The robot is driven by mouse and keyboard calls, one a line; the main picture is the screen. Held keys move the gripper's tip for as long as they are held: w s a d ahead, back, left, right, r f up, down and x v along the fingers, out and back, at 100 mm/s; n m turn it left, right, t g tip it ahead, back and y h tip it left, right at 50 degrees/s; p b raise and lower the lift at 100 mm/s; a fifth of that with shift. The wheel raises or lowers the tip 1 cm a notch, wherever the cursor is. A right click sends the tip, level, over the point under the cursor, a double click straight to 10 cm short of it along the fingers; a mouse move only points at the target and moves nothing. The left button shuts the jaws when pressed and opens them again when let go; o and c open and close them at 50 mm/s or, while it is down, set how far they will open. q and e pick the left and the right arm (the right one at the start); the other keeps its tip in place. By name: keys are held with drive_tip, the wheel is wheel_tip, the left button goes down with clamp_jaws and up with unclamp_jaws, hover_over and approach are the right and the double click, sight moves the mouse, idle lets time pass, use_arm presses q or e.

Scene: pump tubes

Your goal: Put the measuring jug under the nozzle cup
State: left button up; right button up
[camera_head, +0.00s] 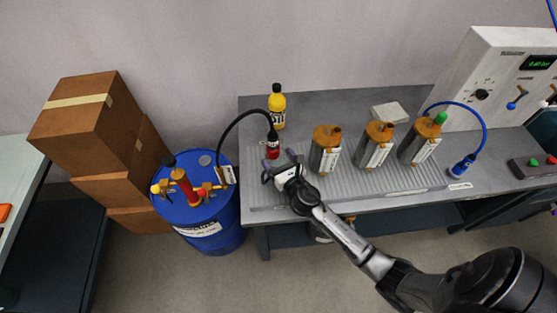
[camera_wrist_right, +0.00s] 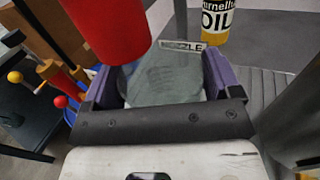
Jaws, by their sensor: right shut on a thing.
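In the right wrist view a grey-green, see-through body, which looks like the measuring jug (camera_wrist_right: 165,78), sits between the purple fingers of my right gripper (camera_wrist_right: 160,80). The gripper is shut on it. In the head view my right gripper (camera_head: 278,160) is at the left part of the bench, and the jug is hard to make out there. The red nozzle cup (camera_head: 273,150) hangs on a black hose just behind the gripper. In the wrist view the red cup (camera_wrist_right: 108,28) is large and close, overlapping the jug's upper left in the picture. My left gripper is not in view.
A yellow oil bottle (camera_head: 277,108) stands behind the nozzle cup. Several grey-and-orange cylinders (camera_head: 325,150) stand to the right. A blue drum (camera_head: 215,238) with a pump stands left of the bench (camera_head: 355,205). Stacked boxes (camera_head: 85,115) are farther left.

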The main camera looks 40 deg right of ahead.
drive_tip(key=shift+w+d+r, duration=0.1)
drive_tip(key=shift+w+r, duration=0.05)
drive_tip(key=shift+f, duration=0.25)
drive_tip(key=o, duration=1.1)
drive_tip(key=shift+r, duration=0.1)
drive_tip(key=shift+r, duration=0.2)
drive_tip(key=shift+s+f, duration=0.1)
drive_tip(key=shift+s, duration=0.3)
drive_tip(key=v, duration=1.1)
drive_tip(key=shift+s, duration=0.15)
